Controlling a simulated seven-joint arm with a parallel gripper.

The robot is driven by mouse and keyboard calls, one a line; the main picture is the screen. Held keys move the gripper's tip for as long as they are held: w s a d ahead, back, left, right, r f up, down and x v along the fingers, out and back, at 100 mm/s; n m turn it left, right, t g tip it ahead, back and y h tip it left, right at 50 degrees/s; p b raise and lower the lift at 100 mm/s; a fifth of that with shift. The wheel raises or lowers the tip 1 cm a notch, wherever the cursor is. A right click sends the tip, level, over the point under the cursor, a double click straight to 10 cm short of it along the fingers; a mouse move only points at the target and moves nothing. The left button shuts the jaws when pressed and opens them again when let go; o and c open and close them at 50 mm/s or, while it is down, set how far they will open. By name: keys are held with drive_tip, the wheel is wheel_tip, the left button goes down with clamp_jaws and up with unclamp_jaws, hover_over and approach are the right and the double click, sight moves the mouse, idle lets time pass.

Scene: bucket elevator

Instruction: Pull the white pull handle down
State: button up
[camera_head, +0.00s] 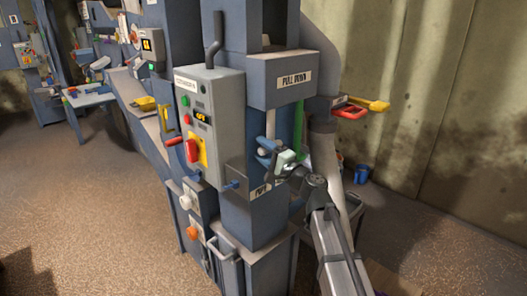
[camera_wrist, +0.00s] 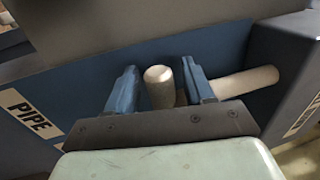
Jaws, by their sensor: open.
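The white pull handle (camera_head: 270,122) hangs as a pale vertical rod in the recess under the "PULL DOWN" sign, with its lower end by my fingers. In the wrist view a pale, round-ended piece of the handle (camera_wrist: 161,90) stands between my two blue fingers, and another pale rod part (camera_wrist: 245,82) runs off to the right behind the right finger. My gripper (camera_head: 264,152) is at the recess, open, with a finger on each side of the handle. A gap shows on the left side; contact on the right side is unclear.
A "PULL DOWN" block (camera_head: 293,82) overhangs the recess. The grey control box (camera_head: 212,120) with a red knob (camera_head: 192,150) stands to the left. A green strip (camera_head: 298,128) and red and yellow handles (camera_head: 350,112) are to the right. A label reading "PIPE" (camera_wrist: 30,115) is at lower left.

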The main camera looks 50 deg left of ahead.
drive_tip(key=shift+c, duration=0.5)
clamp_jaws()
drive_tip(key=shift+f, duration=0.1)
wheel_tip(320, 180, down, 10)
drive_tip(key=shift+f, duration=0.25)
idle(0.3)
drive_tip(key=shift+o, duration=0.5)
unclamp_jaws()
drive_tip(key=shift+d, duration=0.1)
